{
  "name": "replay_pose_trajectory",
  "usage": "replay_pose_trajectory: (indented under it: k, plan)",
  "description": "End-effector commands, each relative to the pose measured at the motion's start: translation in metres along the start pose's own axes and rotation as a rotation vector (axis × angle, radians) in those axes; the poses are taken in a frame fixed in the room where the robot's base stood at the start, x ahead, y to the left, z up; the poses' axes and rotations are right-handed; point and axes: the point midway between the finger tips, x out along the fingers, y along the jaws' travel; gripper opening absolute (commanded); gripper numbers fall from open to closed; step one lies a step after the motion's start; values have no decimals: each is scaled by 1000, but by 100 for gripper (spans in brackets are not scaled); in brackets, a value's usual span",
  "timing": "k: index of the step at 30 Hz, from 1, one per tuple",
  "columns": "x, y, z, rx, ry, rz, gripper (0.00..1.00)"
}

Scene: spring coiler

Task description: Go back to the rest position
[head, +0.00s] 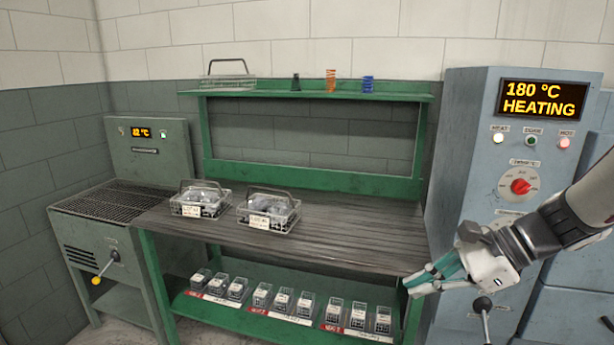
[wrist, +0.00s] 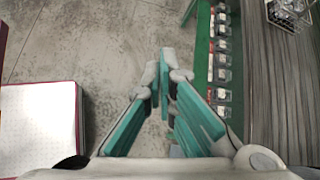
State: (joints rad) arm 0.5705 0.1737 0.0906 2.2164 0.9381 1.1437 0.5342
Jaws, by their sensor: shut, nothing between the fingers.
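My gripper (head: 432,278) is at the right in the head view, in front of the blue-grey oven cabinet (head: 460,150) and by the right end of the workbench. Its teal-padded fingers are shut and hold nothing. In the wrist view the gripper (wrist: 165,75) points over the bare concrete floor, with the fingertips together. The cabinet's display (head: 543,99) reads 180 °C HEATING. A red dial (head: 520,186) sits below its row of lamps. A lever with a dark knob (head: 483,305) is low on the cabinet, below my gripper.
The green workbench (head: 330,238) carries two wire baskets (head: 200,200) (head: 268,210) with tags. Several small boxes stand on its lower shelf (head: 250,312). An empty basket (head: 228,80) and three springs (head: 331,80) are on the top shelf. A grey machine (head: 150,155) stands at left.

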Motion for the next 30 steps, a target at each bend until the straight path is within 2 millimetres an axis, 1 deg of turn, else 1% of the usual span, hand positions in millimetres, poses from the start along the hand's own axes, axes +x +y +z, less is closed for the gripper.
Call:
replay_pose_trajectory:
  k: [1,6,9,15,18,22,25,30]
  plan:
    - [-5,17,20,-113,48,42,0]
    - [-22,70,57,-474,201,181,0]
    - [-35,99,72,-686,287,257,0]
    - [-70,147,90,-1105,456,399,0]
    - [-88,166,95,-1299,537,459,0]
    - [-108,181,97,-1495,624,521,0]
    - [-117,187,98,-1592,669,552,0]
    - [-124,190,97,-1654,699,574,0]
